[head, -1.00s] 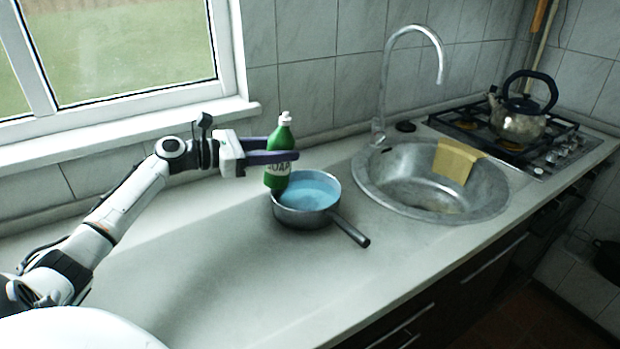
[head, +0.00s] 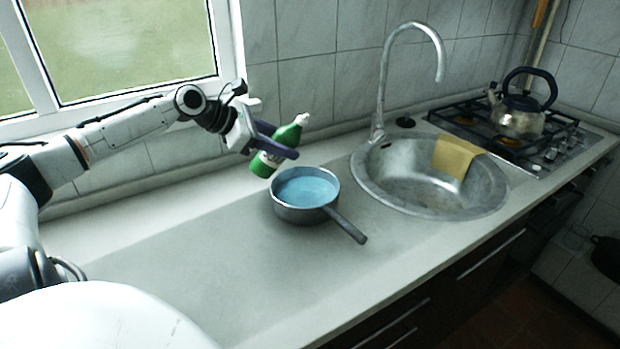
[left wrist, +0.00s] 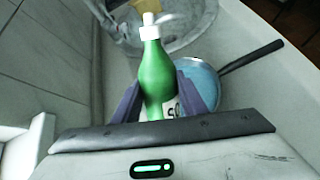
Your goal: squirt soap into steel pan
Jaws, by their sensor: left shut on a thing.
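My left gripper (head: 276,142) is shut on a green soap bottle (head: 290,133) with a white cap and a white label. The bottle is tilted, its cap up and to the right, and is held just behind and left of the steel pan. In the left wrist view the bottle (left wrist: 155,75) lies between the two dark fingers. The steel pan (head: 298,214) stands on the counter with blue liquid in it and its handle toward the front right. It shows partly behind the bottle in the left wrist view (left wrist: 232,97). My right gripper is not in view.
A round steel sink (head: 420,198) with a tap (head: 383,90) is right of the pan, a yellow cloth (head: 457,158) over its rim. A kettle (head: 519,118) stands on the stove (head: 545,150). The counter left of the pan is clear; a window (head: 130,45) is behind.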

